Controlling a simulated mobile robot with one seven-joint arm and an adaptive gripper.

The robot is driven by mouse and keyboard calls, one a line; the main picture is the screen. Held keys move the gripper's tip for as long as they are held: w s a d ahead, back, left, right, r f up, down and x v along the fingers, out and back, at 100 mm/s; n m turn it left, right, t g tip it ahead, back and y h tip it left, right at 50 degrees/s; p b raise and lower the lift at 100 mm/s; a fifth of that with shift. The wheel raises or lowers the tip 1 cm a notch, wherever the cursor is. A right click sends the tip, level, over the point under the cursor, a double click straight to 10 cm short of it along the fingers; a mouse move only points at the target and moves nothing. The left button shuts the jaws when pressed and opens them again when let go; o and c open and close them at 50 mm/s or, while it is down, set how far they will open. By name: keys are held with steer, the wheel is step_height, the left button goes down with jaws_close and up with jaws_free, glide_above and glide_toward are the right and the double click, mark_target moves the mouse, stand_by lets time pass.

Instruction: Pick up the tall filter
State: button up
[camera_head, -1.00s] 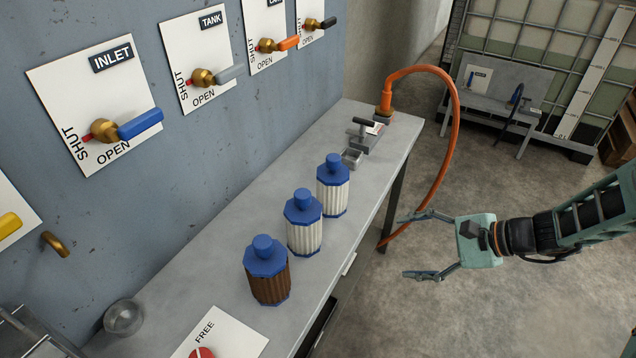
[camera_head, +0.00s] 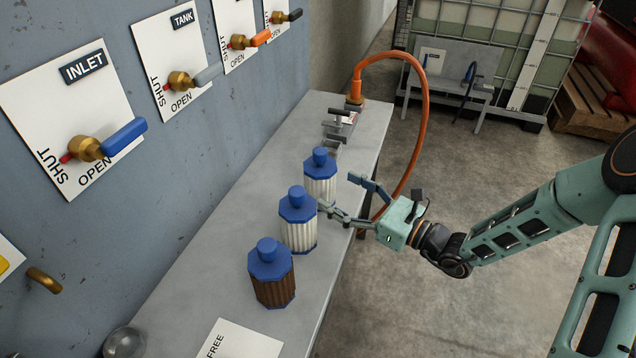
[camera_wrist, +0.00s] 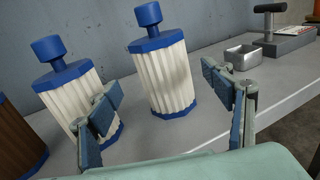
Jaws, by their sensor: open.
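Three blue-capped filters stand upright in a row on the bench: a brown one (camera_head: 272,285), a middle white one (camera_head: 298,233) and a far white one (camera_head: 320,185). I cannot tell for sure which is the tall filter. My gripper (camera_head: 337,191) is open and empty at the bench's right side, beside the two white filters. In the wrist view, the far white filter (camera_wrist: 163,80) stands ahead between my spread fingers (camera_wrist: 160,90). The left finger partly covers the middle white filter (camera_wrist: 72,95). The brown filter (camera_wrist: 18,140) is cut off at the left.
An orange hose (camera_head: 424,110) arches over the bench's far end. A small metal tray (camera_wrist: 243,58) and a T-handled device (camera_wrist: 285,38) stand beyond the filters. A white FREE card (camera_head: 240,342) lies in front. Valve panels line the wall at left.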

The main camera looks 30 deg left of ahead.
mark_target(320, 179)
steer(key=x, duration=0.6)
steer(key=shift+w+a+f+b, duration=0.15)
steer(key=shift+w+a+b, duration=0.1)
steer(key=shift+a+b, duration=0.1)
steer(key=c, duration=1.4)
